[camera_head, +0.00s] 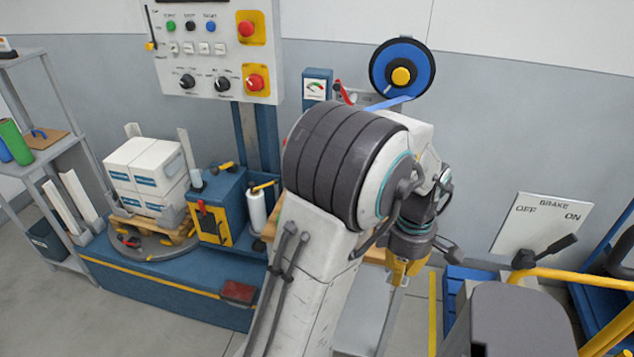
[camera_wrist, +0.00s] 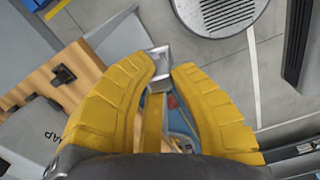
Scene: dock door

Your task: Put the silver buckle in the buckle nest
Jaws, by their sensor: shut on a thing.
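My gripper (camera_wrist: 165,72) has two yellow fingers, shut on the silver buckle (camera_wrist: 159,57) at their tips in the wrist view. The buckle looks like a small metal frame, with a flat strip running down between the fingers. A wooden block (camera_wrist: 88,68) lies left of the fingers, with a small dark-grey fitting (camera_wrist: 62,76) on it; I cannot tell if this is the buckle nest. The buckle is apart from that fitting. In the head view my gripper (camera_head: 398,277) hangs low behind my arm, and the buckle cannot be made out.
A blue wrapping machine (camera_head: 225,210) and a pallet of white boxes (camera_head: 146,172) stand left. A control panel (camera_head: 210,50) hangs above. A blue reel (camera_head: 401,68) is on the wall behind my arm. A yellow rail (camera_head: 585,275) and brake sign (camera_head: 543,220) are right.

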